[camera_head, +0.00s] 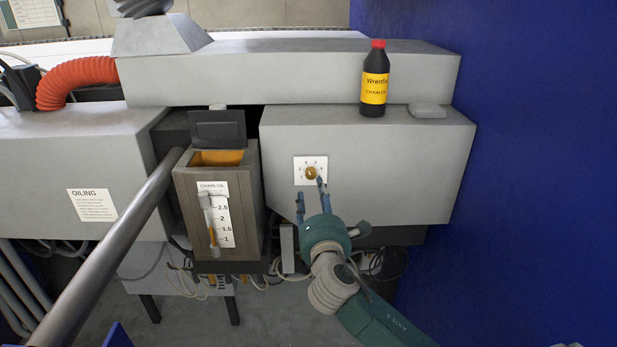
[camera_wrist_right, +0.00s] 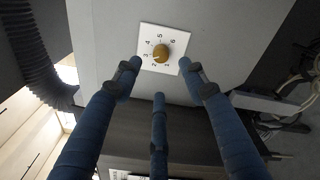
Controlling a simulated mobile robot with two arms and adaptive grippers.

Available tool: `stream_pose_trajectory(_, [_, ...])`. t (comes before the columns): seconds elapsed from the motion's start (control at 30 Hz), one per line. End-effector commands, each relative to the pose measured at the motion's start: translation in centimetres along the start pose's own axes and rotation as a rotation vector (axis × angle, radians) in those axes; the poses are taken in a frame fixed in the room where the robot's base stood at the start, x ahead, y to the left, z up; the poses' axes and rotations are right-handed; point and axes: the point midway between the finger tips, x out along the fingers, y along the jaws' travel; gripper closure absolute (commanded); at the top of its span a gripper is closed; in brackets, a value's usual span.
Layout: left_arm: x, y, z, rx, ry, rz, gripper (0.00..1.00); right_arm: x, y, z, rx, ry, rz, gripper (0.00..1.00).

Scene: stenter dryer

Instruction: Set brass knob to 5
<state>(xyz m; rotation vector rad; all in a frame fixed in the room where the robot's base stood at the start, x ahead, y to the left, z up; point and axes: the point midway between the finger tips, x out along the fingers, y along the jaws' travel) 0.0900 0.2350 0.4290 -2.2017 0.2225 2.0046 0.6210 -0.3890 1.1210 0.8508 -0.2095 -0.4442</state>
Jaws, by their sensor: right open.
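The brass knob (camera_head: 311,173) is small and round, on a white numbered dial plate (camera_head: 299,163) on the front of a grey box. In the right wrist view the knob (camera_wrist_right: 161,53) sits in the middle of the dial plate (camera_wrist_right: 176,40), with numbers such as 3, 4, 5 and 6 around it. A small light mark shows near its lower left edge; its exact setting is too small to tell. My right gripper (camera_head: 311,190) is open, its blue fingers spread just below and in front of the knob, apart from it. My left gripper is not in view.
A black bottle (camera_head: 374,85) with a red cap and yellow label stands on the ledge above the dial. A chain oil container (camera_head: 190,200) with a gauge and open lid is left of my gripper. A grey bar (camera_head: 110,245) crosses the left. A blue wall (camera_head: 530,170) bounds the right.

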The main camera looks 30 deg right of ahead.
Motion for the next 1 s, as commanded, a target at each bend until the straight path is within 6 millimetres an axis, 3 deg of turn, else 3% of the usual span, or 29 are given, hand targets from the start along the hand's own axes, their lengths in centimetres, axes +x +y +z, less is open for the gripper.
stream_pose_trajectory(0.2, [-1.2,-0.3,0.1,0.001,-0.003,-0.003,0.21,4.4,0.2,0.2,0.001,-0.001,-0.002,0.58])
stream_pose_trajectory(0.4, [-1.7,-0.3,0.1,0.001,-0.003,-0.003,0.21,7.3,0.1,0.1,0.003,0.000,-0.002,0.58])
stream_pose_trajectory(0.83, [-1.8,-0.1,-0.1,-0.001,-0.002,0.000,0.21,8.4,-0.1,-0.1,0.003,0.002,-0.001,0.58])
stream_pose_trajectory(1.0, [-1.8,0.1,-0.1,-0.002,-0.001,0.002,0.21,8.3,-0.1,-0.1,0.003,0.002,-0.001,0.90])
